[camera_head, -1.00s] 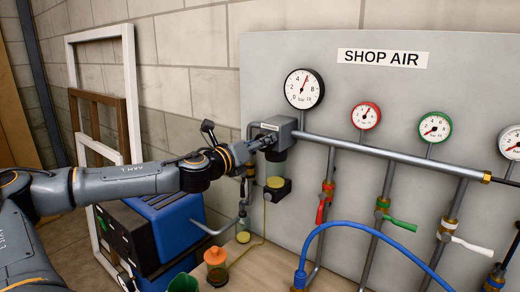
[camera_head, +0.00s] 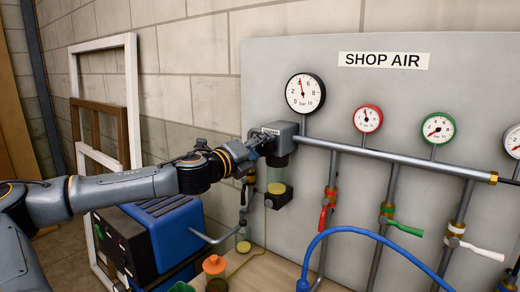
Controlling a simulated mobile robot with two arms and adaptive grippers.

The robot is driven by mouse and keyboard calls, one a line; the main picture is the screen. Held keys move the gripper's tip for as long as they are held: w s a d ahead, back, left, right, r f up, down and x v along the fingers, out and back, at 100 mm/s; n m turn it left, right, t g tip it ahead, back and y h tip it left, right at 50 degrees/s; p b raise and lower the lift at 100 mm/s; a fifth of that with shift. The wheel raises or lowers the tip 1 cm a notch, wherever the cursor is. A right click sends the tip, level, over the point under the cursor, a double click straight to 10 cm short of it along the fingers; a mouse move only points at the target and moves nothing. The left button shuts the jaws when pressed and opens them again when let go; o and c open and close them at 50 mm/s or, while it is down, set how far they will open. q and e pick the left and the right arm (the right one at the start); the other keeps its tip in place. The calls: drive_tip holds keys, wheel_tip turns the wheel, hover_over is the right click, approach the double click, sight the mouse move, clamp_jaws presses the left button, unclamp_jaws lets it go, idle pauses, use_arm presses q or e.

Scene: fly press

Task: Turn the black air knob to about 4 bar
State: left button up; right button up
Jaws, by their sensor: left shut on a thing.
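The black-rimmed main gauge (camera_head: 305,93) is on the grey panel, above the air regulator. Its red needle points up and slightly left, a little past the 4 mark. The grey regulator body (camera_head: 285,135) sits at the left end of the main pipe, with a bowl of yellowish liquid (camera_head: 277,178) below it. My left gripper (camera_head: 263,141) reaches the regulator's left side and is shut on the black air knob, which its fingers hide almost wholly. My right gripper is not in view.
Red (camera_head: 327,213), green (camera_head: 402,225) and white (camera_head: 477,247) valve levers hang from pipes on the right. A blue hose (camera_head: 375,235) arches in front of them. A blue machine (camera_head: 165,232) stands below my arm. An orange-capped jar (camera_head: 214,268) is on the bench.

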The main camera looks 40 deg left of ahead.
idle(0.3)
use_arm(q)
drive_tip(key=o, duration=1.2)
drive_tip(key=shift+c, duration=0.2)
drive_tip(key=s+d, duration=0.1)
drive_tip(key=s, duration=1.1)
drive_tip(key=shift+d, duration=0.15)
